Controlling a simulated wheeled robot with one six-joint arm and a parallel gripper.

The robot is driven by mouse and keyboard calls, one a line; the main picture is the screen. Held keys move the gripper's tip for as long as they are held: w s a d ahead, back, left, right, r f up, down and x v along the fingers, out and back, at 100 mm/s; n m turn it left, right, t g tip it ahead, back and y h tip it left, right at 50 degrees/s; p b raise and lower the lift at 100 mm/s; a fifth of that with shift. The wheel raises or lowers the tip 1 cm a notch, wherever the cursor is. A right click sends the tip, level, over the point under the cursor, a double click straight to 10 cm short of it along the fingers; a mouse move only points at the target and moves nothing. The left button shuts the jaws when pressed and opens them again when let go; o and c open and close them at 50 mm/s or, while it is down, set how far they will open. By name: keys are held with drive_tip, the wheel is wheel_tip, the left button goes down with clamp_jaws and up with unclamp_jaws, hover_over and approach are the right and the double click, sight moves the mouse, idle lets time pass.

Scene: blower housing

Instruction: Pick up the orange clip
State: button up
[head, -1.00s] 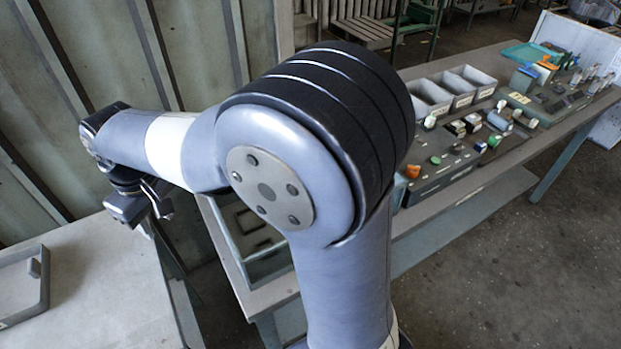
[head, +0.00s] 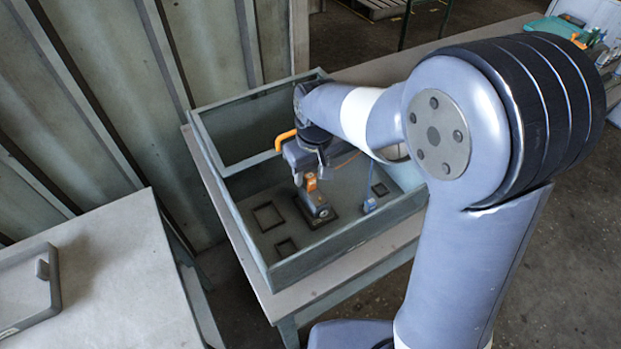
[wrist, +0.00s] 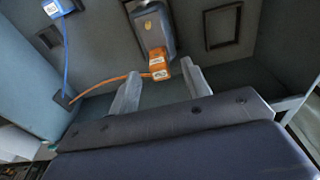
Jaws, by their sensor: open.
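The orange clip (head: 310,182) is a small orange block with a pale label, at the end of a grey block (head: 317,203) inside a grey-green open box. In the wrist view, the clip (wrist: 159,67) shows between my two fingertips, with the grey block (wrist: 150,28) beyond it. An orange cable (wrist: 108,84) runs left from the clip to a dark square on the box floor. My gripper (head: 310,174) points down into the box, just over the clip. Its fingers are apart, one on each side of the clip; I cannot tell whether they touch it.
The box (head: 240,235) has raised walls around my gripper. A blue block (head: 370,205) with a blue cable is to the right, also seen in the wrist view (wrist: 58,7). Empty dark square frames (head: 268,216) mark the floor. An orange curved piece (head: 284,140) is left of my gripper.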

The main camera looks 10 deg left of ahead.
sight(310, 176)
drive_tip(key=shift+w+a+f, duration=0.1)
drive_tip(key=shift+w+f, duration=0.1)
drive_tip(key=shift+f, duration=1.5)
drive_tip(key=shift+c, duration=0.5)
drive_tip(key=c, duration=0.7)
